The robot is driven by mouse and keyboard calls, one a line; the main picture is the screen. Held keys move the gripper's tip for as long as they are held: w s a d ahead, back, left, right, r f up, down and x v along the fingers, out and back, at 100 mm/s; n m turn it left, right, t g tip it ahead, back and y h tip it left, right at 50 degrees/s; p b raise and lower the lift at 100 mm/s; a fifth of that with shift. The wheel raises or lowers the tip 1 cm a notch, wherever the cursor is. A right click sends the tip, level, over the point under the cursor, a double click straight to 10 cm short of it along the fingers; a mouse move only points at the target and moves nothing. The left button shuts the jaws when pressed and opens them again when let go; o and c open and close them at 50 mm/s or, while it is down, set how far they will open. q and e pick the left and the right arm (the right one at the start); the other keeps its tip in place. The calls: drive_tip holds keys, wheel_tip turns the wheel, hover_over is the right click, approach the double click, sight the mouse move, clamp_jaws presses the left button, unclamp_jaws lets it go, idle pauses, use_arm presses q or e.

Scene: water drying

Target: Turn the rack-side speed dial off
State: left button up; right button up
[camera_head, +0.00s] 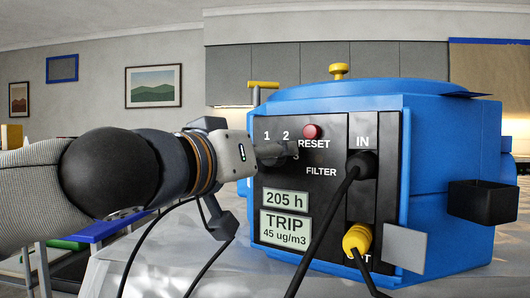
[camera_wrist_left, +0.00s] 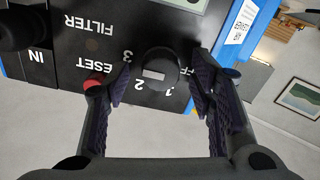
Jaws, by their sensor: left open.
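The blue machine (camera_head: 445,185) has a black front panel with a round black dial (camera_wrist_left: 160,66). The dial shows clearly in the left wrist view, ringed by the marks 1, 2, 3 and a partly hidden "FF". A pale mark sits on the dial's lower side in that view; which setting it points to, I cannot tell for sure. My left gripper (camera_wrist_left: 162,88) is open, one finger on each side of the dial, with gaps showing. In the head view my left gripper (camera_head: 283,152) reaches the panel and mostly hides the dial.
A red RESET button (camera_head: 312,131) is close to the gripper, with its red edge beside a finger in the wrist view. A black cable plugs into the IN port (camera_head: 362,165). A yellow connector (camera_head: 357,240) sits below. Displays read "205 h" and "TRIP 45 ug/m3" (camera_head: 286,227).

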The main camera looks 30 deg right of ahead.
use_arm(q)
drive_tip(key=shift+c, duration=0.2)
drive_tip(key=c, duration=1.1)
use_arm(e)
drive_tip(key=shift+w, duration=0.1)
